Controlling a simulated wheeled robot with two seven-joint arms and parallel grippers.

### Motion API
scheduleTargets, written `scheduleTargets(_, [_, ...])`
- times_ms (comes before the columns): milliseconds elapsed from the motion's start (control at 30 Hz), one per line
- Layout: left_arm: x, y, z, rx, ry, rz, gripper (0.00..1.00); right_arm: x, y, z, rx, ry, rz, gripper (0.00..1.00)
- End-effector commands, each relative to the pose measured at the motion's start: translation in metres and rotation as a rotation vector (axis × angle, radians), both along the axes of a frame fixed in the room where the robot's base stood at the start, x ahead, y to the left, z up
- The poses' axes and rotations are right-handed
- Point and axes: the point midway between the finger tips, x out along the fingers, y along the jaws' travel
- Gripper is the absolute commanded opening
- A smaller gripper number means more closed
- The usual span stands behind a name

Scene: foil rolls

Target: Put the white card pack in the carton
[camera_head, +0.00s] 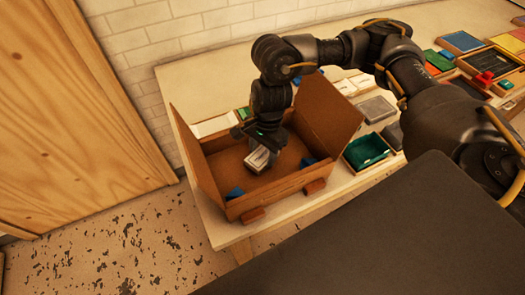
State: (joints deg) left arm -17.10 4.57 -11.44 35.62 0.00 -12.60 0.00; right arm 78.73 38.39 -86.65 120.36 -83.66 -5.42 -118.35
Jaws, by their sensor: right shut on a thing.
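The brown carton (284,185) stands open on the table's left part, with its flaps raised at the left and right. My right gripper (262,146) reaches down into it from above and is shut on the white card pack (258,159). The pack is held inside the carton's walls, over its floor; I cannot tell if it touches the floor. The fingertips are partly hidden by the pack and the dark gripper body. My left gripper is not in view.
Blue pieces lie in the carton's corners, one at the front left (235,193). A green tray (366,152) and a grey flat piece (376,109) lie right of the carton. Several coloured boxes fill the table's far right. A white brick wall stands behind.

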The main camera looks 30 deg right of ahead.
Motion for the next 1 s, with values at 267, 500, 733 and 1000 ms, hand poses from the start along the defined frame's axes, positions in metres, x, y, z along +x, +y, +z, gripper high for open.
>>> scheduleTargets(267, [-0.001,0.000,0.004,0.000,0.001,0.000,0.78,0.000,0.000,-0.010,0.000,-0.002,0.000,0.26])
scheduleTargets(500, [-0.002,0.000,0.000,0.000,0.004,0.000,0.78,0.000,0.000,-0.014,0.000,-0.002,0.001,0.26])
scheduleTargets(733, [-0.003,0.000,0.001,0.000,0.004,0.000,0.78,0.000,0.000,-0.013,-0.001,-0.001,0.000,0.72])
scheduleTargets(1000, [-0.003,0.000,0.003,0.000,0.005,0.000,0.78,0.000,0.000,-0.011,0.000,-0.001,0.000,0.72])
